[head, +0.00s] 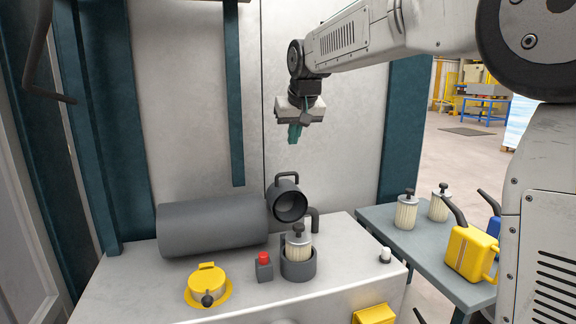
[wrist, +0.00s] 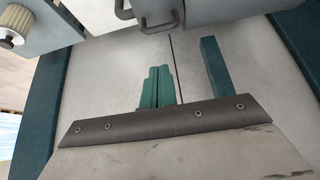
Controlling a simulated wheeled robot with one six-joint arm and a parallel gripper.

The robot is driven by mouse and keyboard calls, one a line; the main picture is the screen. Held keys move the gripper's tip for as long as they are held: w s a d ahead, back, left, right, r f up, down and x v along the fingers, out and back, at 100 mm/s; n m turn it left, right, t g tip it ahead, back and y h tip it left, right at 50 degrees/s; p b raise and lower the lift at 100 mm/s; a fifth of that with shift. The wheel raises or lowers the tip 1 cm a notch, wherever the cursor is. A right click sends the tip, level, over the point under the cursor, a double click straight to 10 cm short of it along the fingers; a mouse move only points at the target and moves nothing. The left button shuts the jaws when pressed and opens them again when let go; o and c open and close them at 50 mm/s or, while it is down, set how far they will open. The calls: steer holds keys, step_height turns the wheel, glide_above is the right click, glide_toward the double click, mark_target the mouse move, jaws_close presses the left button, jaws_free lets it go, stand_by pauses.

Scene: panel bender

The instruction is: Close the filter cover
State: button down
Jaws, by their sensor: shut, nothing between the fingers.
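The filter cover (head: 288,203) is a dark grey round cap with a loop handle on top. It stands open on its side, its hollow inside facing the front, behind the dark filter bowl (head: 298,268). A cream pleated filter (head: 298,248) with a dark knob stands in the bowl and rises above its rim. My gripper (head: 295,138) is above and behind the cover, apart from it, pointing down. Its green fingers (wrist: 160,88) are together and empty in the wrist view. A dark loop handle (wrist: 155,22), seemingly the cover's, shows at that view's top edge.
A grey cylinder (head: 210,225) lies left of the cover. A yellow cap (head: 207,285) and a red button (head: 264,258) are on the machine top (head: 130,285). The side table (head: 400,235) holds spare filters (head: 406,212) and a yellow can (head: 470,250). A wall panel stands behind.

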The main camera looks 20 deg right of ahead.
steer(key=w, duration=0.3)
glide_above(288, 184)
steer(key=w, duration=0.4)
steer(key=f, duration=0.7)
steer(key=shift+s+f, duration=0.25)
steer(key=shift+f, duration=0.1)
steer(key=s, duration=0.1)
steer(key=s+f, duration=0.1)
steer(key=shift+s, duration=0.3)
steer(key=shift+s+f, duration=0.25)
steer(key=shift+s, duration=0.2)
